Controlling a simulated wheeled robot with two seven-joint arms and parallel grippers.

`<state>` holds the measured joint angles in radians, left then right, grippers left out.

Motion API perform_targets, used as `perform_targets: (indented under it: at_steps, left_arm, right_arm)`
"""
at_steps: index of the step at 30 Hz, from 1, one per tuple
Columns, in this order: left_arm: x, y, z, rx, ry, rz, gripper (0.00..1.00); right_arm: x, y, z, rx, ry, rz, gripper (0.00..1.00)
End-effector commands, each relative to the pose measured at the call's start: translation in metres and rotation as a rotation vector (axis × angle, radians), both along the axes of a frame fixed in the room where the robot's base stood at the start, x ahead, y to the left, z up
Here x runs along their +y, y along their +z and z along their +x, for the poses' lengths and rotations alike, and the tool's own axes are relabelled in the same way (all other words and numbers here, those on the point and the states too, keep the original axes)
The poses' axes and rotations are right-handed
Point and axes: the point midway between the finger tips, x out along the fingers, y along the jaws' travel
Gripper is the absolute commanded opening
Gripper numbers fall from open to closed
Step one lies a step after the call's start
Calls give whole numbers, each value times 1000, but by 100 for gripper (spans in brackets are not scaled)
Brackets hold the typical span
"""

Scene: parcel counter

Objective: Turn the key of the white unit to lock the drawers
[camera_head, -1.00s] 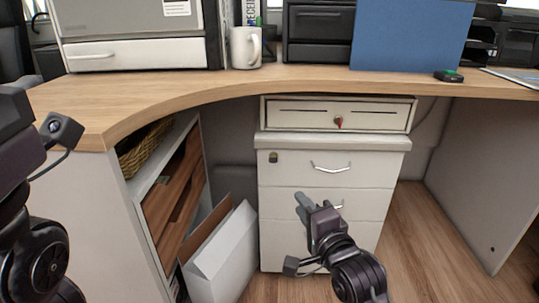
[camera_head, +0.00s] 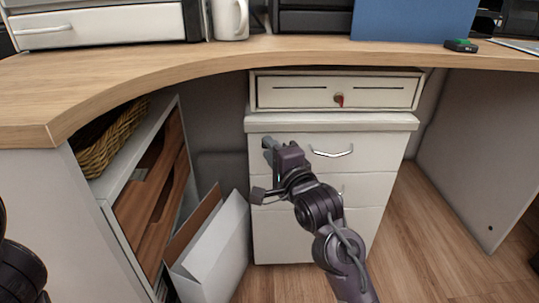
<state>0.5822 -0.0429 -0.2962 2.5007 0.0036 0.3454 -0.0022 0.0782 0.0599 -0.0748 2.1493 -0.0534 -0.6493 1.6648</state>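The white drawer unit (camera_head: 374,154) stands under the desk, its drawers closed, with a silver handle (camera_head: 332,153) on the top drawer. My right gripper (camera_head: 268,147) is in front of the top drawer's upper left corner. It covers the spot where the lock showed earlier, so the lock and any key in it are hidden. I cannot tell whether the fingers touch anything or how far apart they are. My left gripper is out of view; only a dark part of my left arm shows at the lower left edge.
A white folder-like box (camera_head: 215,250) stands left of the unit. A wicker basket (camera_head: 108,140) is on the left shelf. Floor right of the unit is clear.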

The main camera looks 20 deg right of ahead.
Motion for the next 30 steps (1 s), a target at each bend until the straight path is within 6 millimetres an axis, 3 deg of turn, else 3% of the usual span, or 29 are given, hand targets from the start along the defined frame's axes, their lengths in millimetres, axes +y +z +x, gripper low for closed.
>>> perform_targets:
  at_steps: [12,19,30]
  left_arm:
    - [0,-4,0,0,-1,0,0]
    - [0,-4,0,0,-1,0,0]
    - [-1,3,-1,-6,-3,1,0]
  right_arm:
    - [1,0,9,2,0,0,25]
    - [1,0,9,1,0,-1,0]
    - [1,3,9,7,0,-17,0]
